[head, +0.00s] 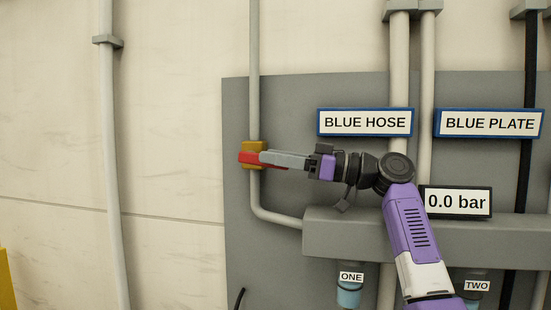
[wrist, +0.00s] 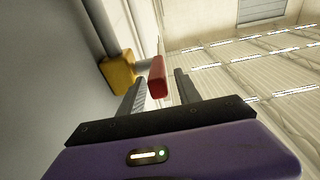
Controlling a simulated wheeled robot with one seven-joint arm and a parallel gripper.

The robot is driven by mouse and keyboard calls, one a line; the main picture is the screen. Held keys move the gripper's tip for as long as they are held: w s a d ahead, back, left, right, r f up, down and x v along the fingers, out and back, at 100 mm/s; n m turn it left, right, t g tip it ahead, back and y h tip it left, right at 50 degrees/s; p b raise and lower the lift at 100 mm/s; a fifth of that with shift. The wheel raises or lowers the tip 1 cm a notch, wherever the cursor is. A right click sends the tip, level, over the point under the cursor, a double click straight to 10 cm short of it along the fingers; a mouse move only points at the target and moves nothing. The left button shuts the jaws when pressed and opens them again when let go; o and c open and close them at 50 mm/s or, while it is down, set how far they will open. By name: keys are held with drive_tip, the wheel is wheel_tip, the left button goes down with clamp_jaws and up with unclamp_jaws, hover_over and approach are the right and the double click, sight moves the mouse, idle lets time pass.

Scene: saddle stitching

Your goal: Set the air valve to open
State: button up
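The air valve has a yellow body (head: 257,146) on a vertical grey pipe and a red handle (head: 248,158). The handle appears to lie across the pipe, partly hidden by my fingers in the head view. My gripper (head: 264,159) reaches in from the right, level with the handle. In the wrist view the red handle (wrist: 157,78) sits between my two spread fingers, with gaps visible beside it. The yellow body (wrist: 117,71) is left of the fingers there. I cannot tell whether either finger touches the handle.
A display (head: 457,202) reads 0.0 bar. Signs BLUE HOSE (head: 365,122) and BLUE PLATE (head: 488,123) hang above my arm. A grey manifold box (head: 345,230) is below, with units labelled ONE (head: 351,277) and TWO (head: 477,286). The wall left of the valve is mostly clear, with one vertical pipe (head: 110,150).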

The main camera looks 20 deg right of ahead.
drive_tip(key=shift+r, duration=0.1)
wheel_tip(320, 180, up, 20)
idle(0.6)
